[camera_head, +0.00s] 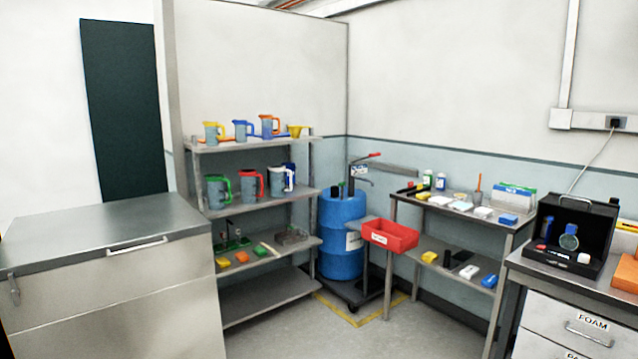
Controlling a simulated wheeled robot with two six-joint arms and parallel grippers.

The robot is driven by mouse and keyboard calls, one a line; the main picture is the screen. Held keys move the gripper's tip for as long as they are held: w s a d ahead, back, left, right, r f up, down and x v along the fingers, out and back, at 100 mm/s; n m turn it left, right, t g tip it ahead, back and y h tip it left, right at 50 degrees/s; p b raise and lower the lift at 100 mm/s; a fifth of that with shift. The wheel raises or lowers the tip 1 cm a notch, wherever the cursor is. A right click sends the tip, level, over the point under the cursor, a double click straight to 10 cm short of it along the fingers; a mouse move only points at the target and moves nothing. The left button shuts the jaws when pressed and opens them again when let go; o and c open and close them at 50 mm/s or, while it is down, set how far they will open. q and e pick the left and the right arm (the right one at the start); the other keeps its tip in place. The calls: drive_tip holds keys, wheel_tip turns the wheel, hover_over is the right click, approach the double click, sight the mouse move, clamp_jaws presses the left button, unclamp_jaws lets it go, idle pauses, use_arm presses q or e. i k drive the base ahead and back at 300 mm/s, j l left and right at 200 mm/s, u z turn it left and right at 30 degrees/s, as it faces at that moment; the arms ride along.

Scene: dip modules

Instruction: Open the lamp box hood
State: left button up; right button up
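A black box (608,223), which looks like the lamp box, stands on the steel counter at the right edge. Its front side is open towards me, and a handle sits on its top edge. A round glass-like item (568,241) and a few small items, one of them white (583,258), show inside or at its front. I cannot tell which part is the hood or how far it is raised. Neither of my grippers is in view.
The counter (520,262) has drawers below, one labelled FOAM (565,326). A steel chest (100,236) stands at left, shelves with jugs (262,255) behind it. A blue drum (340,266), red tray (390,236) and bench (470,220) stand mid-right. Some floor is clear.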

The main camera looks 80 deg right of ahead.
sight(577, 205)
drive_tip(key=z, duration=4.2)
drive_tip(key=i+j+z, duration=0.15)
drive_tip(key=z, duration=0.3)
drive_tip(key=i+j+z, duration=0.25)
drive_tip(key=z, duration=0.25)
drive_tip(key=i+j, duration=0.05)
